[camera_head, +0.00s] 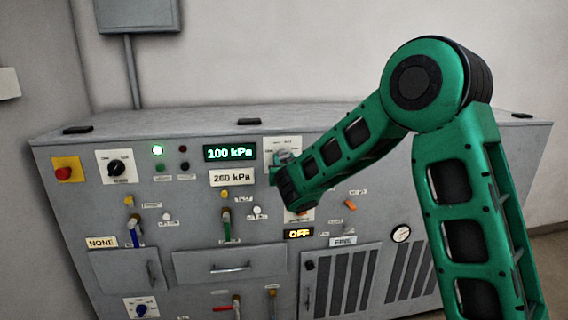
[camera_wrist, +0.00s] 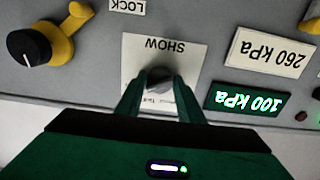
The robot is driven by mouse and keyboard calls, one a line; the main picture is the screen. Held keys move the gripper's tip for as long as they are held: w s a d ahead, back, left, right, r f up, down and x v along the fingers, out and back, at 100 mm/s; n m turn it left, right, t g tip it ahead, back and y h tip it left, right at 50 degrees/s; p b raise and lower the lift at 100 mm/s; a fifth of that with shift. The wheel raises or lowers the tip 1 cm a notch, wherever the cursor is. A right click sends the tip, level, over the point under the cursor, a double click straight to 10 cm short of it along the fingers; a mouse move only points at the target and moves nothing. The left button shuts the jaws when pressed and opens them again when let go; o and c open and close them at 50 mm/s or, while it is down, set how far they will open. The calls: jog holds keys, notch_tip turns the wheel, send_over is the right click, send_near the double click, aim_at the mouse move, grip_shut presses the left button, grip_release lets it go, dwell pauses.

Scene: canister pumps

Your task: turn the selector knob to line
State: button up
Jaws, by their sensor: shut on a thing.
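A dark selector knob (camera_wrist: 158,76) sits on a white plate (camera_wrist: 150,46) marked SHOW, upside down in the wrist view. My gripper (camera_wrist: 158,88) is shut on this knob, with a green finger on each side. The small position words on the plate are partly covered and too small to read for sure, so I cannot tell where the knob points. In the head view the plate (camera_head: 281,143) shows beside the displays, and my gripper (camera_head: 280,168) and arm cover much of it.
A green display (camera_head: 230,153) reads 100 kPa above a white 260 kPa label (camera_head: 232,177). A black knob (camera_wrist: 28,47) with a yellow lock piece (camera_wrist: 62,42) is near the gripper. Another black knob (camera_head: 117,166) and a red button (camera_head: 65,172) are at the panel's left.

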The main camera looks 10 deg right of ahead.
jog(key=shift+d, duration=0.1)
jog(key=n, duration=2)
jog(key=shift+f, duration=0.1)
jog(key=n, duration=0.5)
jog(key=shift+s+n, duration=0.1)
jog(key=shift+n, duration=0.8)
jog(key=shift+d, duration=0.1)
jog(key=o, duration=1)
